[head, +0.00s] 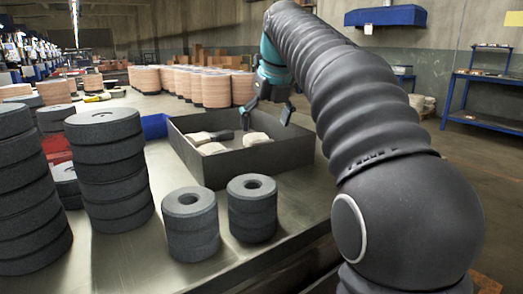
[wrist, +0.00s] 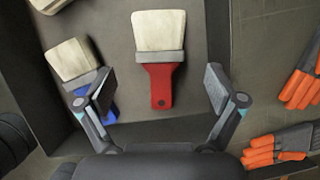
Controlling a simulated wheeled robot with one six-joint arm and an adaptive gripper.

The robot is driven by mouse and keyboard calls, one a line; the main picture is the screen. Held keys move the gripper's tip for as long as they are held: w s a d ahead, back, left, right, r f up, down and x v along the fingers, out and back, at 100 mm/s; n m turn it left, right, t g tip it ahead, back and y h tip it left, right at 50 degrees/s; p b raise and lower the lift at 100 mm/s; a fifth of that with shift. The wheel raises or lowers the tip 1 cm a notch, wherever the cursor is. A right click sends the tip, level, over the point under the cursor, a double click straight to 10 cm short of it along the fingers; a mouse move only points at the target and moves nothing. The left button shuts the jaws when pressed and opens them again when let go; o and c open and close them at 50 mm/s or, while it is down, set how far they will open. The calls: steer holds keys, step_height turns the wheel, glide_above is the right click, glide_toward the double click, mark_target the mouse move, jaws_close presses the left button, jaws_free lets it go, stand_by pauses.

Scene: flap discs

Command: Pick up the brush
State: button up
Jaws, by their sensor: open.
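In the wrist view, a brush with a red handle and cream bristles (wrist: 160,45) lies in the dark tray, its handle pointing towards my gripper (wrist: 160,88). The open fingers stand to either side of the handle, with nothing held. A brush with a blue handle (wrist: 70,62) lies to its left, partly behind the left finger. In the head view, my gripper (head: 267,112) hangs over the grey tray (head: 250,168). Pale bristles (head: 257,138) show below it; the handle colour there cannot be told. A dark-handled brush (head: 212,137) lies farther left.
Stacks of grey flap discs (head: 108,170) stand left of the tray, and two shorter stacks (head: 190,225) stand in front. The tray walls surround the brushes. Orange and grey gloves (wrist: 280,145) lie outside the tray at right. Brown disc stacks (head: 215,88) stand behind.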

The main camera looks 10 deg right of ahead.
mark_target(262, 141)
steer(key=shift+b+x, duration=0.7)
steer(key=shift+x, duration=2)
steer(key=shift+s, duration=0.15)
steer(key=c, duration=1.3)
